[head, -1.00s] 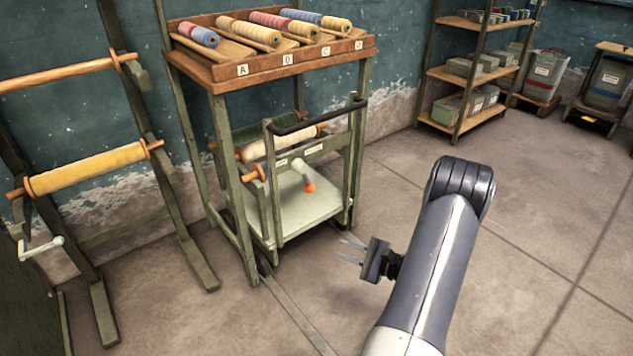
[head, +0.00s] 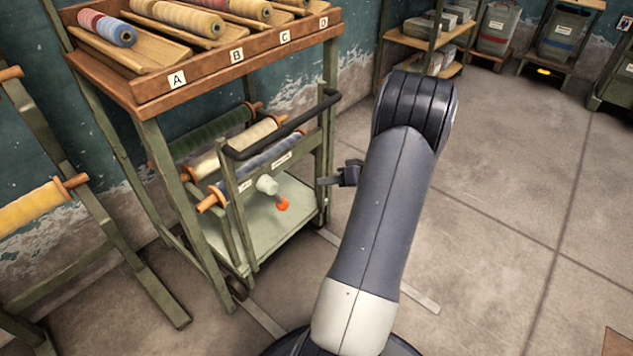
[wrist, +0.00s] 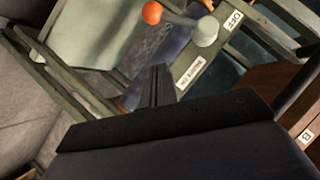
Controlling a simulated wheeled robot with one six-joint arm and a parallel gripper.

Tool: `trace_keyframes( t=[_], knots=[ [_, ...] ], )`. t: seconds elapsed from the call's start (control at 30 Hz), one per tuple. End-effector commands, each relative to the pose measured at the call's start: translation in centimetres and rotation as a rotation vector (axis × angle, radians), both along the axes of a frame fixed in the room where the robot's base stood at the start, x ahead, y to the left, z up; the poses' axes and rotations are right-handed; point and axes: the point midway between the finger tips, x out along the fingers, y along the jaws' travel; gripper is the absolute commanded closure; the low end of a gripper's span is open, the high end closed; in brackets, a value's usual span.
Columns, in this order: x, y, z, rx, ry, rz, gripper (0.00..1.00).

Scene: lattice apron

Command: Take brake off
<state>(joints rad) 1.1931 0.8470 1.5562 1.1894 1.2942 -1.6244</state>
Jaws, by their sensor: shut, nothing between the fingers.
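The brake lever (head: 267,186) is a pale hub and arm with an orange ball end (head: 282,204), on the front of a green wheeled cart (head: 241,228). In the head view it hangs down and slightly right. The wrist view shows the hub (wrist: 206,32), the orange ball (wrist: 152,12), an "OFF" label (wrist: 234,19) and a "BRAKE ON" label (wrist: 191,74). The arm points away from the OFF side. My gripper (head: 325,181) is shut and empty, right of the lever and apart from it. Its closed fingertips (wrist: 157,72) show below the lever in the wrist view.
The cart has a black push handle (head: 285,125) above the lever and carries spools behind it. A lettered rack (head: 205,70) stands over the cart. A spool stand (head: 40,207) is at the left. The floor to the right is open.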

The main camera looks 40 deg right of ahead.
Motion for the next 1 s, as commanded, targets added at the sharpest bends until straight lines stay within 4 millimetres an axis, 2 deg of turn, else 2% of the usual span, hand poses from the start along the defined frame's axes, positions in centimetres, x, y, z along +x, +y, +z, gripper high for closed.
trace_keyframes(
  t=[0.37,0.6,1.0],
  knots=[
    [6.5,3.4,-3.9,0.003,0.002,0.003,1.00],
    [6.9,5.3,-6.3,0.004,0.001,0.001,1.00],
    [7.0,5.8,-6.7,0.003,0.001,-0.001,1.00]
  ],
)
